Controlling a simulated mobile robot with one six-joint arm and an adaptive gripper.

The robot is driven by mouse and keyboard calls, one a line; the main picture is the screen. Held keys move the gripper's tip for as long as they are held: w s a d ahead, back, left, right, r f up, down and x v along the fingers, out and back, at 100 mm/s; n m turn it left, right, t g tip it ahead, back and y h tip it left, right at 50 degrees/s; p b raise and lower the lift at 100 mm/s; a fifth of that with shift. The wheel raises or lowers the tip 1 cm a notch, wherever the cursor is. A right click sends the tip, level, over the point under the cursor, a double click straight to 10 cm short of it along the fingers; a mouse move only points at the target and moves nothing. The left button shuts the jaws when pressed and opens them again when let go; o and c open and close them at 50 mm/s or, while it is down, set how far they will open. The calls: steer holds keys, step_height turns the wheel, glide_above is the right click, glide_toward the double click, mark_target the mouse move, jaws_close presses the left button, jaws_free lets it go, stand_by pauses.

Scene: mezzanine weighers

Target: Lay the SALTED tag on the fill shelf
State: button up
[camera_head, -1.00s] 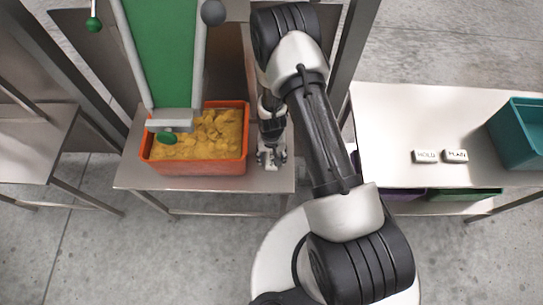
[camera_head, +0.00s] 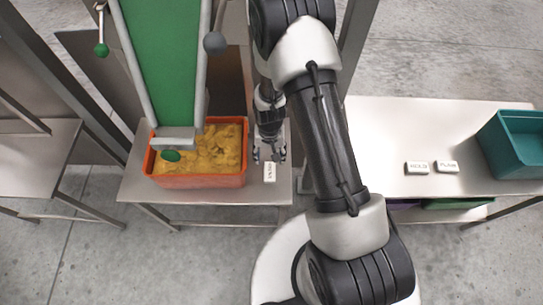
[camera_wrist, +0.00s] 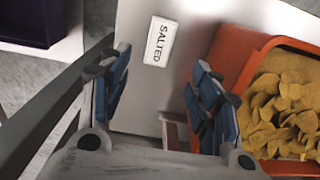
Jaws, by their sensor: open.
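The SALTED tag (camera_wrist: 160,41) is a small white block with black lettering. It lies flat on the metal fill shelf (camera_wrist: 133,80), beside the orange crate. In the head view the tag (camera_head: 270,172) is on the shelf (camera_head: 210,196) near its front right part. My gripper (camera_head: 269,154) is just behind the tag there. In the wrist view my gripper (camera_wrist: 157,95) has its blue-padded fingers spread wide with nothing between them, and the tag lies beyond the fingertips, apart from them.
The orange crate (camera_head: 197,181) of yellow chips stands on the shelf under a green chute (camera_head: 160,60). On the right table (camera_head: 385,150) are the HOLD tag (camera_head: 417,168), the PLAIN tag (camera_head: 447,167) and a teal bin (camera_head: 513,145).

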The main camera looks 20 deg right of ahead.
step_height(320, 180, up, 27)
steer(key=s+n+t, duration=0.2)
steer(key=s, duration=0.1)
steer(key=s+r+n+t, duration=0.1)
steer(key=s+r+t, duration=0.1)
steer(key=s+r, duration=1.1)
steer(key=s, duration=0.4)
steer(key=shift+r+n+t, duration=0.25)
steer(key=shift+n+t, duration=0.05)
steer(key=shift+d, duration=0.1)
